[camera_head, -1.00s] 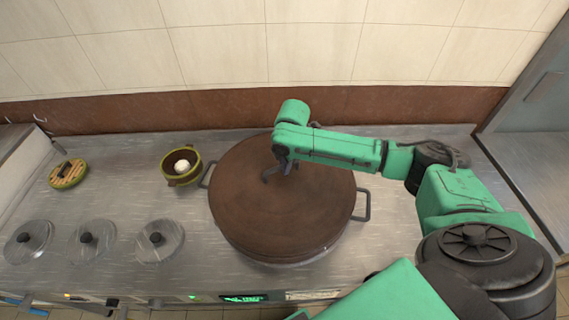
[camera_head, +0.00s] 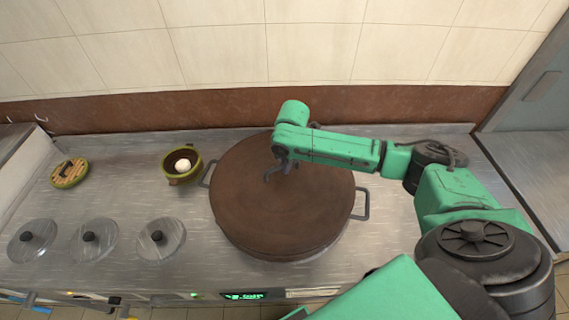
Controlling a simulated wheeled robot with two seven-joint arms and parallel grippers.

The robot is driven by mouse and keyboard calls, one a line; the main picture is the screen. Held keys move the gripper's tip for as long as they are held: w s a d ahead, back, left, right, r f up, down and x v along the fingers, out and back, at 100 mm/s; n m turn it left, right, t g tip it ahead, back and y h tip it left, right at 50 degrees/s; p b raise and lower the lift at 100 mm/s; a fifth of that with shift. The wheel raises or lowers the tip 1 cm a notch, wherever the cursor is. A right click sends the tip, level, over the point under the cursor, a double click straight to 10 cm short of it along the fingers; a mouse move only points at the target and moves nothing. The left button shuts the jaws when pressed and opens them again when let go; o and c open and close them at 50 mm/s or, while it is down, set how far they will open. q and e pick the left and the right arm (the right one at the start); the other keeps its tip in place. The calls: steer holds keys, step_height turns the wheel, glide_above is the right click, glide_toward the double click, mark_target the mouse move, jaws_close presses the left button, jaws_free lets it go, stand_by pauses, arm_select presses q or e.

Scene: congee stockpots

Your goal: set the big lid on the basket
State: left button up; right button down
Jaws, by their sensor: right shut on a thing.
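The big brown round lid (camera_head: 265,215) covers the wide pot in the middle of the counter. The pot's side handles (camera_head: 361,204) stick out beyond the lid. My right gripper (camera_head: 281,168) is above the back middle of the lid, shut on its dark handle, which the gripper partly hides. I cannot tell whether the lid rests on the rim or is just above it. A small green basket (camera_head: 182,164) with a white bun inside stands open to the left of the pot. My left gripper is out of view.
A small bamboo lid (camera_head: 69,172) with a green rim lies at the far left. Several metal lids with black knobs (camera_head: 159,238) sit in a row along the front left. Bare counter lies between them and the basket. A tiled wall stands behind.

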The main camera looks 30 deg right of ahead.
mark_target(287, 177)
steer(key=shift+f, duration=0.35)
steer(key=c, duration=1.1)
jaws_free()
steer(key=shift+s, duration=0.1)
step_height(287, 177, up, 11)
steer(key=s+p, duration=0.2)
steer(key=p, duration=0.9)
steer(key=shift+f, duration=0.15)
